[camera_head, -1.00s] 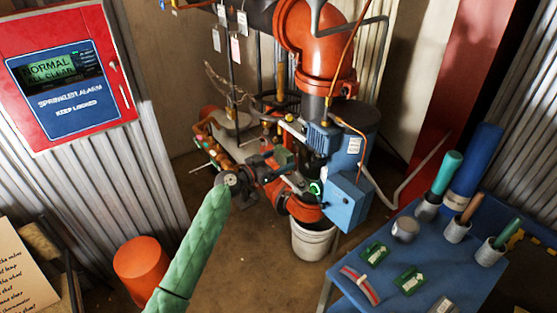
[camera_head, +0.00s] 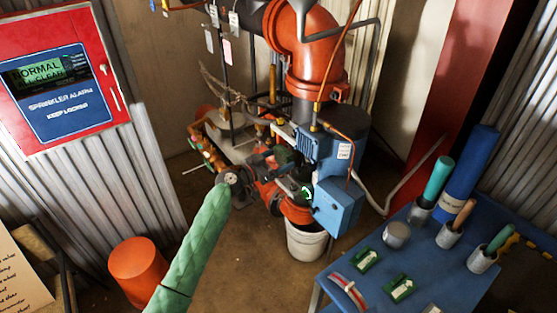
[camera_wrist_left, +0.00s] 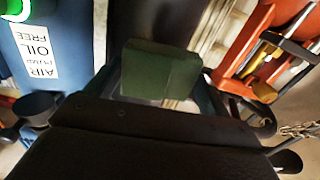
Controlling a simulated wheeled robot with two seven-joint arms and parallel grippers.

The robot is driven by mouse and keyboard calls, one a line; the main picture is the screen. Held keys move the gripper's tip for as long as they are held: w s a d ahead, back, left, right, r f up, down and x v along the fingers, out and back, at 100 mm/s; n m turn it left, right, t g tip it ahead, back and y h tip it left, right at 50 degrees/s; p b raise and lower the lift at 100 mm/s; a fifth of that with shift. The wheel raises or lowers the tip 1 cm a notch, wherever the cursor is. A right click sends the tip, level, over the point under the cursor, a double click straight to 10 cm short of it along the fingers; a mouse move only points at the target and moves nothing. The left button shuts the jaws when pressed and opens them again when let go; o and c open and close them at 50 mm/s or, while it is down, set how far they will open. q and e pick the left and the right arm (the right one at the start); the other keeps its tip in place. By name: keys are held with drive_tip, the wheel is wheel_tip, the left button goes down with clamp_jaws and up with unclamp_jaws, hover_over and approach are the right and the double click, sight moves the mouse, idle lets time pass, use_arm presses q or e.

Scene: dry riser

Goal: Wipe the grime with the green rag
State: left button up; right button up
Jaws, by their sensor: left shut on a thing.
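My left arm, in a green quilted sleeve, reaches in from the bottom of the head view toward the pipework. My left gripper (camera_head: 268,162) is at its end, dark and small against the red and blue machinery. In the left wrist view, a dark green folded block, which looks like the green rag (camera_wrist_left: 160,72), sits between the fingers of the gripper (camera_wrist_left: 160,95). The rag shows as a small dark green patch in the head view (camera_head: 284,155). I cannot make out the grime in either view. My right gripper is not in view.
A blue pump with a box (camera_head: 338,203) stands right of the gripper, above a white bucket (camera_head: 305,243). Orange pipe (camera_head: 315,70) rises behind. A blue table (camera_head: 470,285) with tools is at right. An orange bin (camera_head: 138,270) and red alarm panel (camera_head: 60,75) are at left.

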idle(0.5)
use_arm(q)
drive_tip(key=shift+b+x, duration=0.75)
drive_tip(key=shift+x, duration=0.25)
idle(0.3)
drive_tip(key=shift+s, duration=0.1)
drive_tip(key=shift+s+d, duration=0.55)
drive_tip(key=shift+s, duration=0.25)
drive_tip(key=shift+s+d, duration=0.55)
drive_tip(key=shift+s, duration=0.25)
drive_tip(key=shift+w+f+b, duration=0.1)
drive_tip(key=shift+b, duration=0.65)
drive_tip(key=w+b, duration=0.1)
drive_tip(key=w+a+b, duration=0.1)
drive_tip(key=b, duration=0.1)
drive_tip(key=shift+w+a+f, duration=0.1)
drive_tip(key=shift+w+a, duration=0.05)
drive_tip(key=shift+a, duration=0.15)
drive_tip(key=shift+w+a+b, duration=0.35)
drive_tip(key=shift+w+b, duration=0.1)
drive_tip(key=shift+b, duration=0.35)
drive_tip(key=shift+d+b, duration=0.1)
drive_tip(key=shift+b, duration=0.3)
drive_tip(key=shift+s+r, duration=0.1)
drive_tip(key=shift+r, duration=0.2)
